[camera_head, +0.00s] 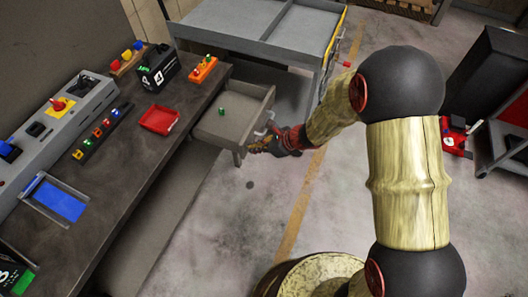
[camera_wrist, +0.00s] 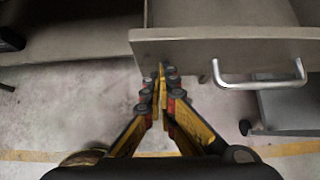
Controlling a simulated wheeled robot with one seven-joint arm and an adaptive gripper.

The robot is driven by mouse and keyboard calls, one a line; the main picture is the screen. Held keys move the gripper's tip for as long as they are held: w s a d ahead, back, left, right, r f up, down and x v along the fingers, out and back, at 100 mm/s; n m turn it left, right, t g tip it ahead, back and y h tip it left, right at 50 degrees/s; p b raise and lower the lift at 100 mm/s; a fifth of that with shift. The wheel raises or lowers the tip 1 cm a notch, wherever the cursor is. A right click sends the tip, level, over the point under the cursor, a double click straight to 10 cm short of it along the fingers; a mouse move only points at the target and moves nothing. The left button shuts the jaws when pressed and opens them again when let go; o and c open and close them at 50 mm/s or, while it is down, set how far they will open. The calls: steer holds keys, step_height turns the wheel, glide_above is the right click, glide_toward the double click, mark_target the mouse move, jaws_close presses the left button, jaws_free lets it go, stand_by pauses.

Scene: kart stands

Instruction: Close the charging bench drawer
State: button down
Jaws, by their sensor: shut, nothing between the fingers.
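The charging bench drawer (camera_head: 235,121) stands pulled out from the bench (camera_head: 130,165) in the head view, with a small green object (camera_head: 222,112) inside. Its front panel (camera_wrist: 245,44) fills the upper right of the wrist view, and its metal handle (camera_wrist: 258,83) shows to the right of my fingers. In the head view the handle (camera_head: 264,129) is on the drawer's right side. My gripper (camera_head: 252,149) is shut and empty, beside the near corner of the drawer front. In the wrist view my fingertips (camera_wrist: 161,72) are at the panel's lower left part; I cannot tell whether they touch it.
A red tray (camera_head: 159,119), an orange block holder (camera_head: 203,68) and a black box (camera_head: 158,69) sit on the bench. A grey cart (camera_head: 262,32) stands behind the drawer. The floor (camera_head: 225,215) in front of the bench is clear.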

steer(key=w+a, duration=0.2)
steer(key=a, duration=0.5)
steer(key=w+a+p, duration=0.1)
steer(key=w+a, duration=0.2)
steer(key=a, duration=0.4)
steer(key=w+a, duration=0.2)
steer(key=a, duration=0.5)
steer(key=shift+w+a+p, duration=0.2)
steer(key=shift+w+p, duration=0.15)
steer(key=shift+p, duration=0.05)
